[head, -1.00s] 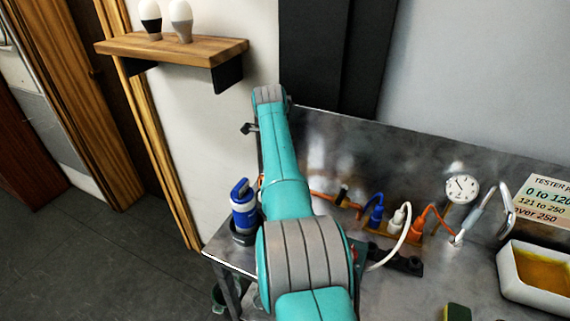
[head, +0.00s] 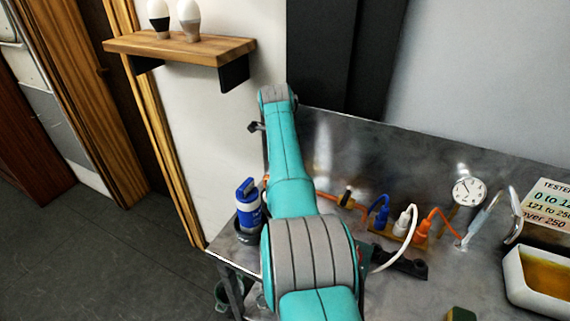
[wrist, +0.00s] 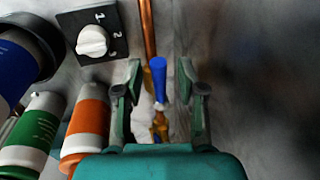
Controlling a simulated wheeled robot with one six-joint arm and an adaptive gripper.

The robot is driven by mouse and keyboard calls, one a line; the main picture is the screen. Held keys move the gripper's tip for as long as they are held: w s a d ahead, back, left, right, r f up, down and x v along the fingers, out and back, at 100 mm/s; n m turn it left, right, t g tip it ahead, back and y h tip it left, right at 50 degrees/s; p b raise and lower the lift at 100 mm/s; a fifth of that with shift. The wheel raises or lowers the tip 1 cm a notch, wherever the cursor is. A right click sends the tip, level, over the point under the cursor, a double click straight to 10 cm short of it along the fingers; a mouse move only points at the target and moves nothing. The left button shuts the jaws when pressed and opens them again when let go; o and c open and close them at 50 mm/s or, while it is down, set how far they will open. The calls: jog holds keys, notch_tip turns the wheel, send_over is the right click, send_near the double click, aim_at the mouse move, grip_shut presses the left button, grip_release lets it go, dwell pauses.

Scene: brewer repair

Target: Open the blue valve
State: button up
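The blue valve (wrist: 158,80) shows in the wrist view as a blue lever handle standing along a vertical copper pipe with brass fittings. My gripper (wrist: 165,82) is open, with one finger on each side of the blue handle. There are visible gaps between the handle and both fingers, and I cannot tell whether the handle lies at the depth of the fingertips. In the head view my arm hides the valve and the gripper.
In the wrist view, a black plate with a white numbered knob (wrist: 93,41) is at upper left, above green (wrist: 33,128) and orange (wrist: 88,127) canisters. In the head view, a metal counter holds plugs, a gauge (head: 468,191) and a white basin (head: 520,283). A wooden shelf (head: 215,50) carries two bulbs.

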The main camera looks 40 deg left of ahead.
notch_tip(320, 180, up, 12)
jog(key=s, duration=0.2)
jog(key=shift+d+f, duration=0.15)
jog(key=shift+d, duration=0.15)
jog(key=shift+s, duration=0.15)
dwell(0.4)
